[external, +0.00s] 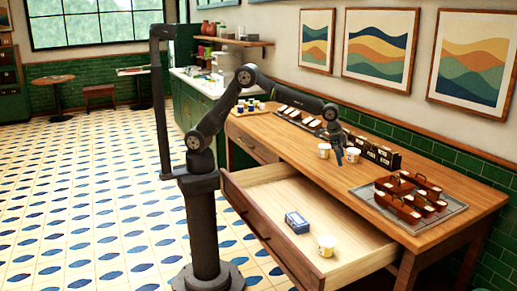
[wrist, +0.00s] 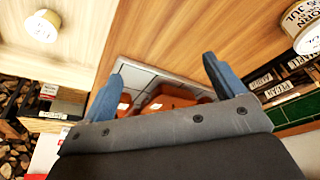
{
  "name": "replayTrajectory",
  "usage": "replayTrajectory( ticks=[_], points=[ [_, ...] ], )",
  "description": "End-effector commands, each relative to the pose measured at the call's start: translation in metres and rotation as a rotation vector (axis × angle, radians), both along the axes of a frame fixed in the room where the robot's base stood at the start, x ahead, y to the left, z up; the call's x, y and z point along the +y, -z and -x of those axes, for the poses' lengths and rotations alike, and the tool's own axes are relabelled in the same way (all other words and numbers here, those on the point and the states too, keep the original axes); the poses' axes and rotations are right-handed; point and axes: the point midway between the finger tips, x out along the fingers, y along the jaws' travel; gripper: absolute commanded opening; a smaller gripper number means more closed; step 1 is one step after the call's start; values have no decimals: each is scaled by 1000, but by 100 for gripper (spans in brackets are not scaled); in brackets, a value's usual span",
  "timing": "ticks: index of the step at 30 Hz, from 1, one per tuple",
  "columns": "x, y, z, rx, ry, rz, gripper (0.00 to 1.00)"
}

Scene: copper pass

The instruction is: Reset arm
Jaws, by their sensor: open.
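My gripper (external: 342,158) hangs over the wooden counter (external: 300,131), its fingers beside two small white and yellow cups. In the wrist view the two blue-grey fingers (wrist: 163,78) are spread apart with nothing held between them. Beyond them lies a grey tray (wrist: 135,72) with brown caddies (wrist: 170,97). One white labelled cup (wrist: 306,28) shows at the upper right of the wrist view, outside the fingers. The cups near my gripper stand upright on the counter, the left cup (external: 324,150) and the right cup (external: 352,155).
An open drawer (external: 265,191) juts from the counter, holding a blue box (external: 297,222) and a white and yellow cup (external: 326,245). Black boxes (external: 375,149) line the wall side. The grey tray (external: 440,226) with brown caddies stands at the right end. Another cup tray (external: 250,112) is at the far end.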

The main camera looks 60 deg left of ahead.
Motion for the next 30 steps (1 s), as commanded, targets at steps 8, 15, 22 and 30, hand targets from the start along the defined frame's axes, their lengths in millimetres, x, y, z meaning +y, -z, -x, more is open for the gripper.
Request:
replayTrajectory(
  ticks=[8,15,22,30],
  points=[
    [19,29,-45,0,-2,0,88],
    [31,49,-72,-1,0,1,88],
    [34,58,-80,-2,1,1,88],
    [34,58,-80,-2,1,1,88]
  ],
)
